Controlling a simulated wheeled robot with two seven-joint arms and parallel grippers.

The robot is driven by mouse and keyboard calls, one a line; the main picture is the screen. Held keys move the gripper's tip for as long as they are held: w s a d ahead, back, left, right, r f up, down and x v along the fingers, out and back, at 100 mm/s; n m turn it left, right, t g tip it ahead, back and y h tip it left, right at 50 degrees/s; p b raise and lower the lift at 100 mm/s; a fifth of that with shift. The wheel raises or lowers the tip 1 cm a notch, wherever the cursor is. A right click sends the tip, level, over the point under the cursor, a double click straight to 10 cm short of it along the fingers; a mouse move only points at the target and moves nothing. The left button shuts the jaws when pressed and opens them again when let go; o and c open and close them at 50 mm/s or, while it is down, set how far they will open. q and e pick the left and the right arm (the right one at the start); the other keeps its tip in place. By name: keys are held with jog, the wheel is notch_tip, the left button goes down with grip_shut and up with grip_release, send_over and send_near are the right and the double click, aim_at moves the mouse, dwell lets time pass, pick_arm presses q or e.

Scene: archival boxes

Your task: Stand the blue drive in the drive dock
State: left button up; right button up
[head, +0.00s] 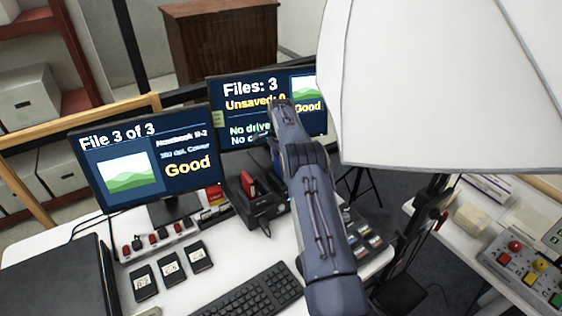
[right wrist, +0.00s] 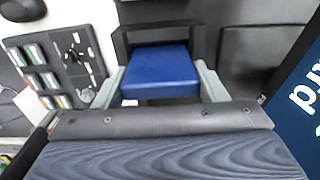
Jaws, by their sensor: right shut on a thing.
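The blue drive (right wrist: 158,72) is between the two fingers of my right gripper (right wrist: 162,88) in the right wrist view, and the gripper is shut on it. In the head view my right arm reaches up the middle and hides most of the drive. My arm covers part of the dock's right side. The gripper appears above and behind the dock; the gap cannot be judged. My left gripper is not in view.
Two monitors (head: 142,165) (head: 265,105) stand behind the dock. A switch strip (head: 157,241), several dark cards (head: 171,266) and a keyboard (head: 248,298) lie in front. A large white lamp shade (head: 440,90) hangs at right.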

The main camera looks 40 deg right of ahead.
jog(key=shift+f+b, duration=0.45)
jog(key=shift+f, duration=0.45)
jog(key=o, duration=1.2)
jog(key=shift+c, duration=0.2)
jog(key=shift+r, duration=0.35)
notch_tip(320, 180, up, 7)
jog(key=shift+r+b, duration=0.1)
jog(key=shift+b, duration=0.25)
